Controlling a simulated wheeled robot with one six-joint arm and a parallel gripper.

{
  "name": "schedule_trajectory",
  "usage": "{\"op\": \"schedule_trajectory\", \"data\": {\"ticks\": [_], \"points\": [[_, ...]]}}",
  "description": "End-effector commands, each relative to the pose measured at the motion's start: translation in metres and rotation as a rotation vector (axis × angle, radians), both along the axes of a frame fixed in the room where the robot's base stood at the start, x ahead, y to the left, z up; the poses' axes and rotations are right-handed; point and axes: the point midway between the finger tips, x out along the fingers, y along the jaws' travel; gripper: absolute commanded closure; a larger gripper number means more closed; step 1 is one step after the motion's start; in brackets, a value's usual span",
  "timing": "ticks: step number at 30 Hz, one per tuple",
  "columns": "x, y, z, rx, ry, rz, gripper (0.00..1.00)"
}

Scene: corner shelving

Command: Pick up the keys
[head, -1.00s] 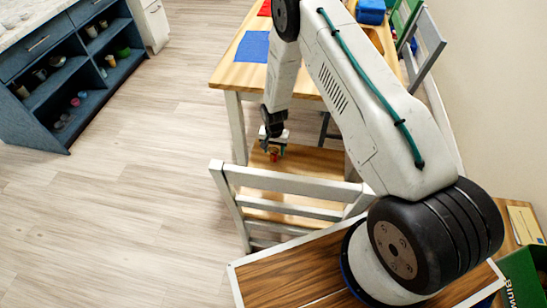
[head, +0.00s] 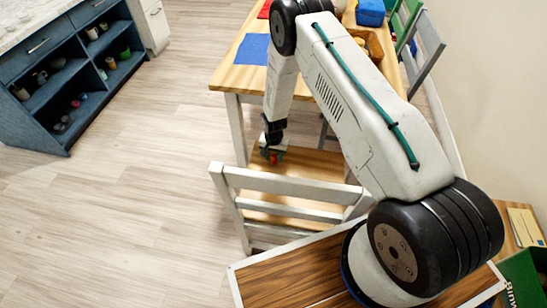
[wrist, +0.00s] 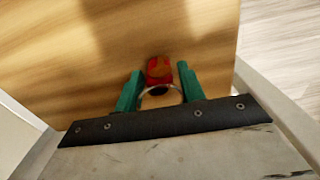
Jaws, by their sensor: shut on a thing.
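The keys (wrist: 159,70) show in the wrist view as a small red piece with a metal ring below it. They are between the green fingers of my gripper (wrist: 160,88), over the wooden chair seat (wrist: 70,70). My gripper is shut on them. In the head view my gripper (head: 272,156) is low at the chair seat (head: 310,164), with a small red bit of the keys (head: 272,158) at its fingers. Whether the keys still touch the seat cannot be told.
The chair's white backrest (head: 290,182) stands in front of the seat. A wooden table (head: 238,80) with a blue mat (head: 253,48) is behind it. A dark blue shelf unit (head: 60,80) stands at the left. The floor between is clear.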

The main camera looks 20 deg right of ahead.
Motion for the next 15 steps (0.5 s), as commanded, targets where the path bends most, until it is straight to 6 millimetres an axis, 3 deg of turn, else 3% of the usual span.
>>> {"op": "schedule_trajectory", "data": {"ticks": [10, 15], "points": [[0.001, 0.0, 0.037, 0.0, -0.002, 0.0, 0.83], [-0.039, 0.0, 0.038, 0.0, 0.004, 0.001, 0.83]]}}
